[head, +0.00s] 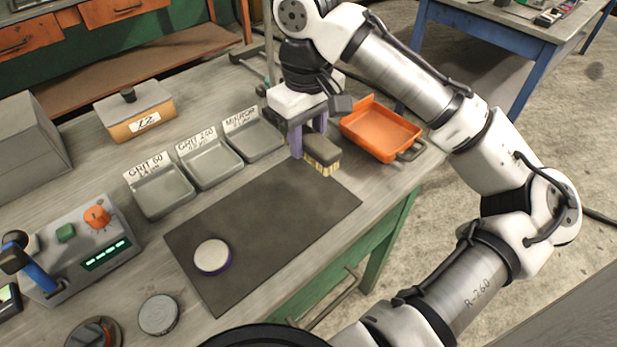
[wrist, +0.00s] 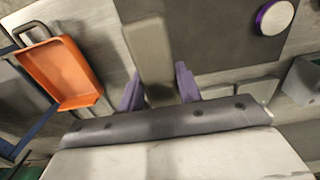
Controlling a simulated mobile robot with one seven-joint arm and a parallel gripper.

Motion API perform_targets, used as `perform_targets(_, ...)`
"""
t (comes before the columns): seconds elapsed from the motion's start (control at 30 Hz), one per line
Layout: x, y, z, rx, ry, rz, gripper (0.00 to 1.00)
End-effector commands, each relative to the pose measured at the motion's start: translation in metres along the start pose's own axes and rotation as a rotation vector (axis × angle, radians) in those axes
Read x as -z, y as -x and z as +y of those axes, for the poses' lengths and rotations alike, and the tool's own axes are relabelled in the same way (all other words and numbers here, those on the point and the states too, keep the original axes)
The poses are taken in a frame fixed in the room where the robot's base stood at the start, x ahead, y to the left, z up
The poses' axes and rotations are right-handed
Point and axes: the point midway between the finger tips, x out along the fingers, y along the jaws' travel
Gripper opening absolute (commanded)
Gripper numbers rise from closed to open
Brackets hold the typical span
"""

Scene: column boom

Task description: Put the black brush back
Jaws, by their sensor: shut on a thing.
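The brush (head: 322,151) has a dark grey-brown back and pale tan bristles pointing down. It is at the far right corner of the dark mat (head: 285,215); I cannot tell whether its bristles touch the surface. My gripper (head: 308,146) points down with its purple fingers shut on one end of the brush. In the wrist view the brush (wrist: 149,48) stretches away from between the two purple fingers (wrist: 158,88). The finger contact is partly hidden in the head view.
An orange dustpan-like tray (head: 380,128) lies just right of the brush near the bench edge. Three labelled grey trays (head: 210,160) stand left of my gripper. A white-topped purple disc (head: 212,256) sits on the mat. A control box (head: 83,245) stands at left.

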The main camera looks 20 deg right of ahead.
Motion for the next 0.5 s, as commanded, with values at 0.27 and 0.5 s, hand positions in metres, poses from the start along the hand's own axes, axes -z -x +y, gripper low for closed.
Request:
perform_targets(0.27, 0.0, -0.059, 0.0, 0.003, -0.001, 0.0, 0.16)
perform_targets(0.5, 0.0, -0.077, 0.0, 0.002, -0.001, 0.0, 0.16)
